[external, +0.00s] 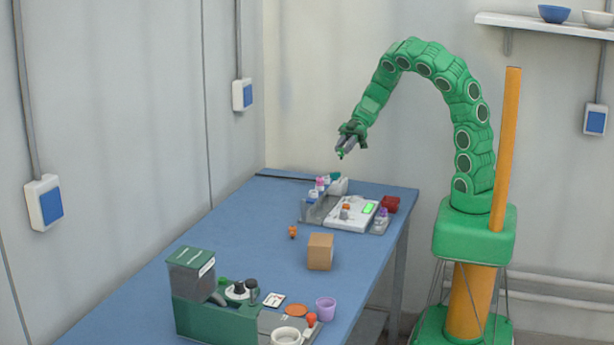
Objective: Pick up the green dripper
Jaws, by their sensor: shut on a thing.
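My gripper (345,149) is at the end of my green arm, in the air above the far end of the blue table.
A brown box (320,252) and green machine (212,309) are nearer. The table's left middle is clear.

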